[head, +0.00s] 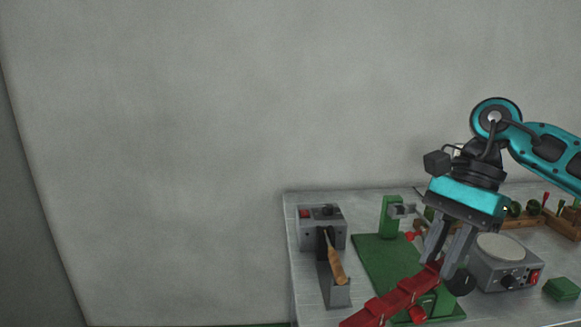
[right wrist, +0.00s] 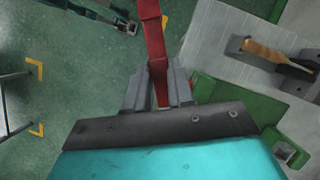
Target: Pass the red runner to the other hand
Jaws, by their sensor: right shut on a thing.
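The red runner (head: 392,300) is a long, segmented red strip, held at its upper end by my right gripper (head: 446,262). It slants down to the left over the front of the bench, and its lower end leaves the head view. In the right wrist view the runner (right wrist: 154,45) runs up from between the closed fingers (right wrist: 160,88) past the top edge. My left gripper is not in the head view. A dark teal arm end (right wrist: 118,18), seemingly my left one, shows small at the top left of the right wrist view, apart from the runner; its jaws are unclear.
A green fixture (head: 375,250) stands on the grey bench (head: 300,270) behind the runner. A grey control box (head: 322,238) and a wooden-handled tool (head: 335,262) are left of it. A grey hotplate unit (head: 505,270) stands close right of my right gripper. Space left of the bench is clear.

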